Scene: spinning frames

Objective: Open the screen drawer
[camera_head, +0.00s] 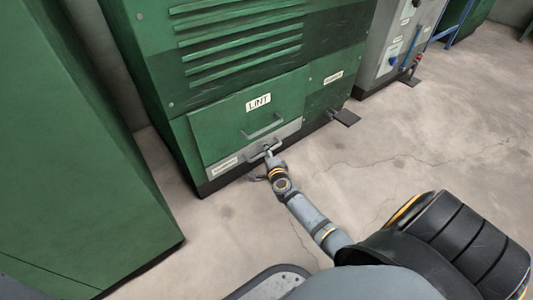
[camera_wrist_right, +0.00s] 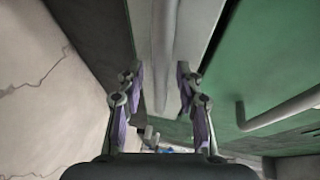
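The grey screen drawer (camera_head: 228,168) is a narrow strip with a pale label at the bottom of a green machine. It looks shut. Its bar handle (camera_head: 258,153) is on the right part of its front. My right gripper (camera_head: 264,170) is at this handle, low above the floor. In the right wrist view my right gripper (camera_wrist_right: 160,90) has its fingers spread apart. A light grey bar, seemingly the drawer handle (camera_wrist_right: 162,50), runs between them. I see no clear contact with it. My left gripper is not in view.
A green panel labelled LINT (camera_head: 225,118) with its own handle (camera_head: 263,127) sits just above the drawer. A tall green cabinet (camera_head: 70,150) stands at the left. A dark foot plate (camera_head: 346,117) juts out at right. The concrete floor (camera_head: 400,150) in front is clear.

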